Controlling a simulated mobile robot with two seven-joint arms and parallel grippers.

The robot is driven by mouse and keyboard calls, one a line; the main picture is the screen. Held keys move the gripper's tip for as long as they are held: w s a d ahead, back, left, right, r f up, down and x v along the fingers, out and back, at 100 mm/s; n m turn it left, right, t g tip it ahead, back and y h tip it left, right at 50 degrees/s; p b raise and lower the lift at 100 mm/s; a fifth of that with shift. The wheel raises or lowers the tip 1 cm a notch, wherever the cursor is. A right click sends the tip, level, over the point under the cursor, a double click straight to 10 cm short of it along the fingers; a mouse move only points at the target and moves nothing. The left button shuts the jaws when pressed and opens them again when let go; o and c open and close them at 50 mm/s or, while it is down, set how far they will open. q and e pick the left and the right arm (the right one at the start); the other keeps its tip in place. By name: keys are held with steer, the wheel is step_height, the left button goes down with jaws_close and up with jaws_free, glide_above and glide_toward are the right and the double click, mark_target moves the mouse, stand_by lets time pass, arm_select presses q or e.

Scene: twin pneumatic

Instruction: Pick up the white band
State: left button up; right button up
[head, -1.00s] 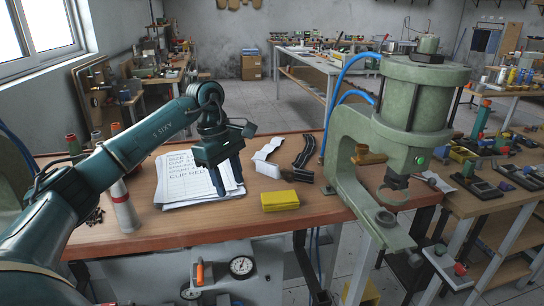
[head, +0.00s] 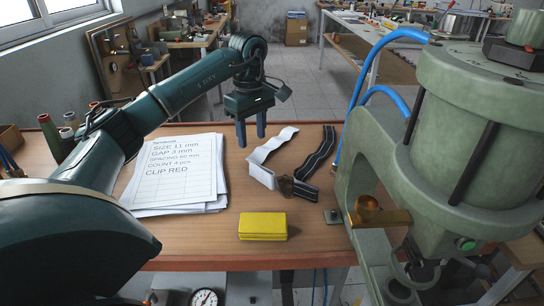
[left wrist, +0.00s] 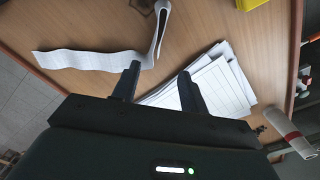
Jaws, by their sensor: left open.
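The white band (head: 263,151) lies on the wooden workbench, right of the paper sheets, with its near end folded and standing up. In the left wrist view the white band (left wrist: 85,61) stretches across the upper left, and its folded end stands up near one finger. My left gripper (head: 251,142) is open and empty. It is above the bench, just behind and left of the band, with fingers pointing down. In the left wrist view my left gripper (left wrist: 160,72) shows its two fingers apart, with nothing between them. My right gripper is not in view.
A black striped band (head: 318,155) lies right of the white one. A yellow block (head: 263,226) sits nearer the front edge. Stacked paper sheets (head: 178,170) lie at left. A green press (head: 385,150) with blue hoses stands at the right. Bare bench surrounds the yellow block.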

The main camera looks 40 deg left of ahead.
arm_select(q)
glide_above(254, 165)
steer(key=f, duration=0.4)
steer(key=shift+s+d, duration=0.15)
steer(key=shift+s, duration=0.2)
steer(key=shift+w+f+p, duration=0.2)
steer(key=shift+f+p, duration=0.05)
steer(key=shift+f, duration=1.15)
steer(key=shift+w+f+p, duration=0.2)
steer(key=shift+f+p, duration=0.05)
steer(key=shift+f, duration=1.15)
jaws_close()
